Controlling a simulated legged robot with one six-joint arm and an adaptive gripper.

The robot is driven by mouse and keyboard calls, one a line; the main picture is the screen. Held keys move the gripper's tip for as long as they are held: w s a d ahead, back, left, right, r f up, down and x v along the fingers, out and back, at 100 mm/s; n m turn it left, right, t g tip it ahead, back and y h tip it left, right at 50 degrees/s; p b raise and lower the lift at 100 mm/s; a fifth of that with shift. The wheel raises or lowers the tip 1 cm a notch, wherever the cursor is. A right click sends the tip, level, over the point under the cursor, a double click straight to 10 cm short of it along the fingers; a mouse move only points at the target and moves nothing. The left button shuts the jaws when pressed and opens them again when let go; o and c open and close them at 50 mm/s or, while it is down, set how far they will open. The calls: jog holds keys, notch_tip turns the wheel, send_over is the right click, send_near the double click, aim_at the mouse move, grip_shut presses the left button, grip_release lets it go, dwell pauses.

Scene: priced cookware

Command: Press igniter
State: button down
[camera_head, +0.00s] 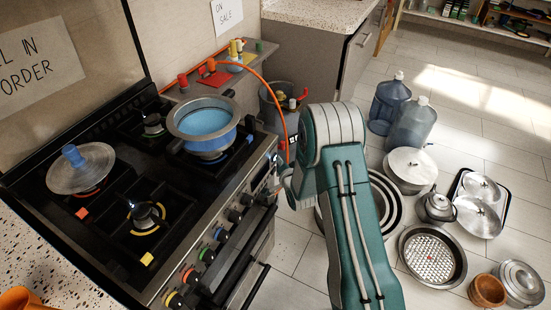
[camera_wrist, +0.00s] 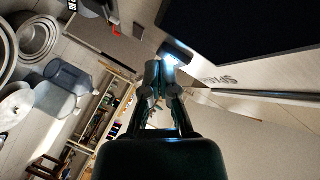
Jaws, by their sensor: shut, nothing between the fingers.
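The stove (camera_head: 185,262) fills the left of the head view, with a row of knobs (camera_head: 221,235) along its front panel. I cannot make out a clearly marked igniter; the right end of the panel is partly hidden by my arm. My gripper (camera_head: 281,173) is at that right end, close to the panel, mostly covered by my arm. In the wrist view, my gripper (camera_wrist: 165,72) is shut and empty, its fingertips close together near a small bright bluish-white patch (camera_wrist: 174,54) on a dark edge. Whether the fingertips touch it, I cannot tell.
An orange hose (camera_head: 278,98) hangs beside my gripper. Pans, a kettle (camera_head: 437,207) and water bottles (camera_head: 410,124) stand on the floor at right.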

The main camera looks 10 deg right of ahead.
jog(key=shift+s+d, duration=0.45)
jog(key=shift+d, duration=0.2)
jog(key=shift+s+d, duration=0.75)
jog(key=shift+d, duration=0.3)
jog(key=shift+s+d, duration=0.7)
jog(key=shift+d, duration=0.3)
